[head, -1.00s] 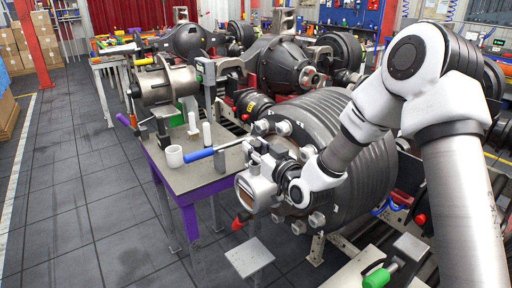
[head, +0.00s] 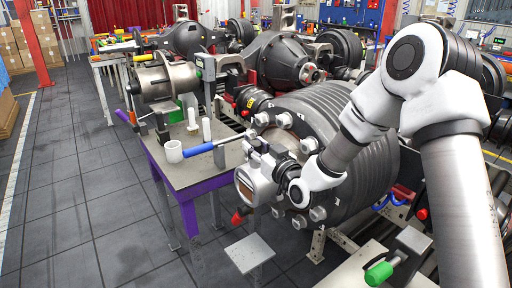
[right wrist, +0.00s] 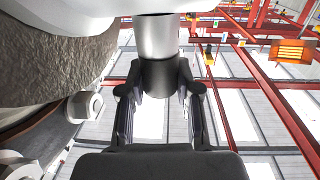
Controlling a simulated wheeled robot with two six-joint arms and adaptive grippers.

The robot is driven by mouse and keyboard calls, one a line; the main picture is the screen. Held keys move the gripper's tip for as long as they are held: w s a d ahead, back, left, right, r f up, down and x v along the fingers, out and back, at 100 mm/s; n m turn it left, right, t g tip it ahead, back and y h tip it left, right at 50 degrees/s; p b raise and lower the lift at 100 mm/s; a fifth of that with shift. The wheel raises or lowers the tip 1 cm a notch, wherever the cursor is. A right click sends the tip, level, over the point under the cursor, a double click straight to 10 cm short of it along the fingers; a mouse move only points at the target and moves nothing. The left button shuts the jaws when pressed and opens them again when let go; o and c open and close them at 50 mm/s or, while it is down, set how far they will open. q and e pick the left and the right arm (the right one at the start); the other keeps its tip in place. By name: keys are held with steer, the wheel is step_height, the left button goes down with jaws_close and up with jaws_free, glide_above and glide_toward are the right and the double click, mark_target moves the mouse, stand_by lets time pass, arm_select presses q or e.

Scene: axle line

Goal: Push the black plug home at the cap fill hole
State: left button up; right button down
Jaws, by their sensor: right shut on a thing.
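My right gripper (head: 264,158) is at the front of the large ribbed dark drum (head: 335,130), beside the silver hub cap (head: 254,176) with its brown window. In the right wrist view my right gripper (right wrist: 160,92) has its two fingers shut around a black cylinder, which looks like the black plug (right wrist: 160,75). The plug lines up with a silver cylinder (right wrist: 158,38), which reaches up to a pale rounded surface. The fill hole itself is hidden, so I cannot tell how deep the plug sits. My left gripper is not in view.
Hub nuts (right wrist: 84,106) stick out close to my right gripper's left side. A purple-legged table (head: 190,175) stands left of the drum with a white cup (head: 173,152). The floor at left is clear.

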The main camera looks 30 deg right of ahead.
steer(key=c, duration=0.7)
jaws_free()
steer(key=shift+f, duration=0.15)
steer(key=s, duration=0.7)
steer(key=shift+s+d, duration=0.25)
steer(key=shift+d, duration=0.05)
steer(key=shift+w, duration=0.1)
